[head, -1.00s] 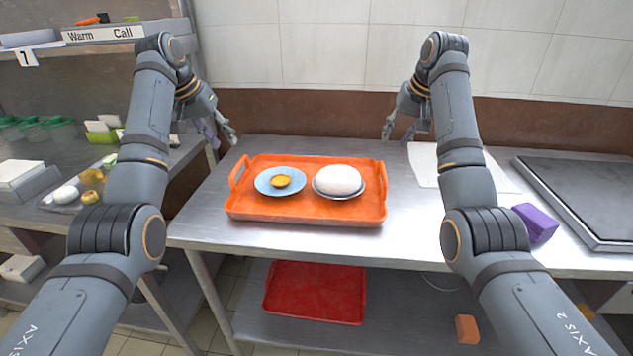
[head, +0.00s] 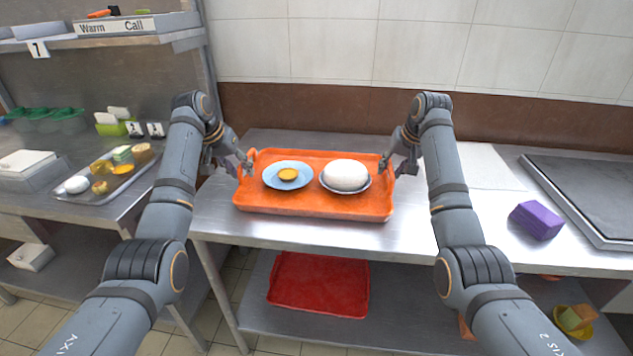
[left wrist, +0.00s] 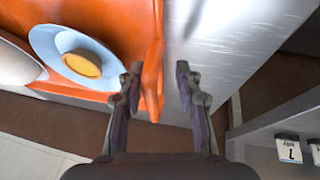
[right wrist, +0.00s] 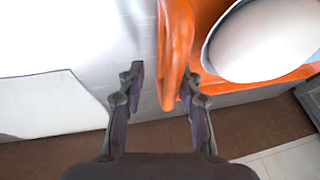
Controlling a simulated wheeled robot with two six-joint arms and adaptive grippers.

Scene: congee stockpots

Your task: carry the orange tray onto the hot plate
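The orange tray (head: 310,205) lies flat on the steel table. It carries a blue plate (head: 272,176) with a yellow item and a dish with a white dome (head: 346,174). My left gripper (head: 243,165) is at the tray's left handle. In the left wrist view its fingers (left wrist: 158,68) are apart, with the orange edge between them. My right gripper (head: 390,163) is at the right handle. In the right wrist view its fingers (right wrist: 163,74) are apart around the orange edge. The dark hot plate (head: 590,192) lies at the table's right.
A purple block (head: 537,220) sits between the tray and the hot plate, near the front edge. A pale sheet (head: 477,165) lies behind my right arm. A red tray (head: 318,285) is on the lower shelf. A food tray (head: 75,199) is on the left counter.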

